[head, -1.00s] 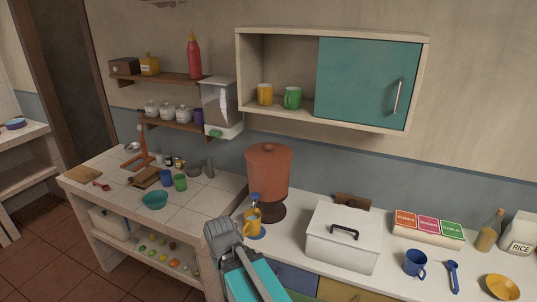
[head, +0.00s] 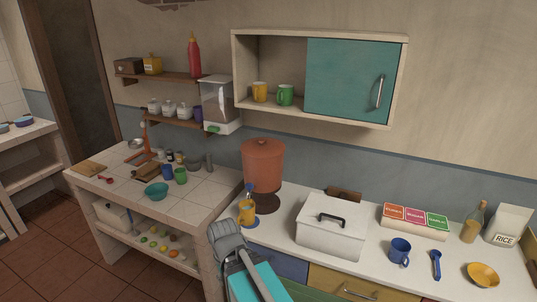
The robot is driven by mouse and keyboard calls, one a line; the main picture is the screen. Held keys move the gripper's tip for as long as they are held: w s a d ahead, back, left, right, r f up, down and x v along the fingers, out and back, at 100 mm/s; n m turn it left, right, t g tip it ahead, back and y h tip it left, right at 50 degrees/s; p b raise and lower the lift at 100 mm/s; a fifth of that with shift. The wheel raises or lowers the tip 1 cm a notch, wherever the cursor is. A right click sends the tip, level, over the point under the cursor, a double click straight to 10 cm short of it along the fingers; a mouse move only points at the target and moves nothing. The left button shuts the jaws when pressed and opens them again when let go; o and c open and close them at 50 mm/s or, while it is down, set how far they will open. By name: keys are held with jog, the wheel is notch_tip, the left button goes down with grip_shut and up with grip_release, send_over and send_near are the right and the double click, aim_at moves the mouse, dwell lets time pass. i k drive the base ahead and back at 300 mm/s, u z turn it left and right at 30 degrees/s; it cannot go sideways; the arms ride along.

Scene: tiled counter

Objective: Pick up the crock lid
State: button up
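The crock (head: 262,176) is a tall terracotta-coloured vessel on a dark base, at the back of the white counter. Its lid (head: 263,146) is the same reddish brown and sits on top of the crock. My gripper (head: 224,229) is grey and stands in front of the counter's edge, below and left of the crock, well apart from the lid. It is seen from behind, so the gap between its fingers is hidden. A yellow mug (head: 246,211) stands under the crock's blue tap.
A wall cupboard (head: 350,79) with a teal door hangs above and right of the crock. A white box (head: 331,230) with a black handle stands right of it. A clear-fronted dispenser (head: 216,104) hangs left. The tiled counter (head: 209,196) holds several small items.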

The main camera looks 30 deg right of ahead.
aim_at(258, 148)
jog(key=k, duration=1.05)
jog(key=u, duration=0.45)
jog(key=i, duration=2.05)
jog(key=z, duration=0.55)
